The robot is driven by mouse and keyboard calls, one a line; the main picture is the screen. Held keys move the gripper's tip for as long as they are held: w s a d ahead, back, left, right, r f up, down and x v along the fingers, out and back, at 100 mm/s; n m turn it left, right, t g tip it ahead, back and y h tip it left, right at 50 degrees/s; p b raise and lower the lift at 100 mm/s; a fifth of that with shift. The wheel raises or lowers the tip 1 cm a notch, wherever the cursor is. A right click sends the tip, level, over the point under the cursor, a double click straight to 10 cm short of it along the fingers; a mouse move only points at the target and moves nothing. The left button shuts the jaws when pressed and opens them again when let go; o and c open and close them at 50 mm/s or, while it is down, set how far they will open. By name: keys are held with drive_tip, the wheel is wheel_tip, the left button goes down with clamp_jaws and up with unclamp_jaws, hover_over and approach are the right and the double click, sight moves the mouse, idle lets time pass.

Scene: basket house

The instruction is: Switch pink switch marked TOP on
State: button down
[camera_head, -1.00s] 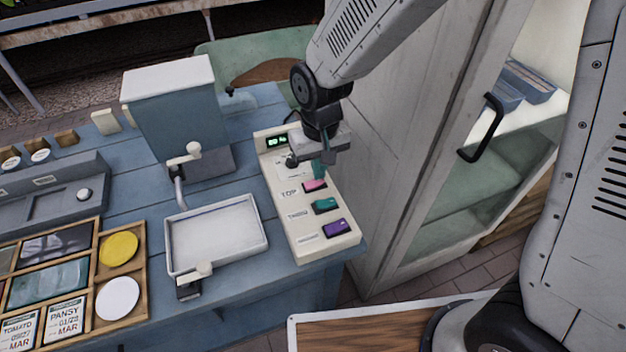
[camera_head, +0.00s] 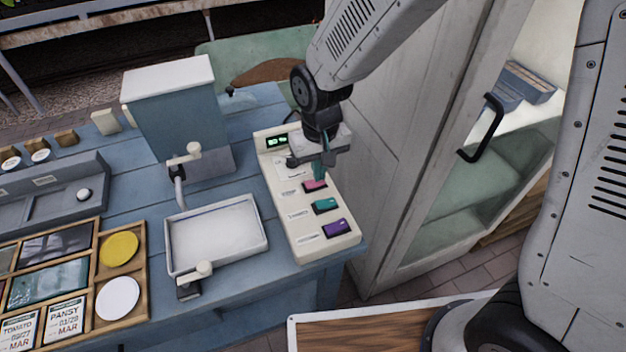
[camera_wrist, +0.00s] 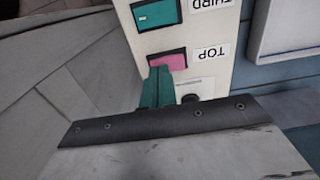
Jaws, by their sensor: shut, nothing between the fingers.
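The pink switch (camera_head: 315,186) is on the cream switch panel (camera_head: 341,240), at the far end of its row of switches. In the wrist view the pink switch (camera_wrist: 167,61) sits beside the upside-down label TOP (camera_wrist: 209,54). My gripper (camera_head: 319,172) is shut and empty. Its green fingertips (camera_wrist: 158,76) are right at the pink switch's near edge in the wrist view; whether they touch it I cannot tell. They hide a small part of that edge.
A teal switch (camera_head: 325,206) and a purple switch (camera_head: 335,228) follow on the panel. A small green display (camera_head: 277,141) is at its far end. A white tray (camera_head: 262,243) stands left of it. A cabinet door with a black handle (camera_head: 484,128) is at right.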

drive_tip(key=shift+r, duration=3.15)
drive_tip(key=shift+s+d, duration=0.15)
drive_tip(key=shift+s, duration=0.15)
drive_tip(key=s+d+r+m, duration=0.1)
drive_tip(key=s+d+r, duration=0.6)
drive_tip(key=s+d, duration=0.2)
drive_tip(key=s+d+r+m+t, duration=0.1)
drive_tip(key=s+d+r+m, duration=0.1)
drive_tip(key=s+d+r, duration=0.5)
drive_tip(key=shift+s+d, duration=1.45)
drive_tip(key=shift+d, duration=0.75)
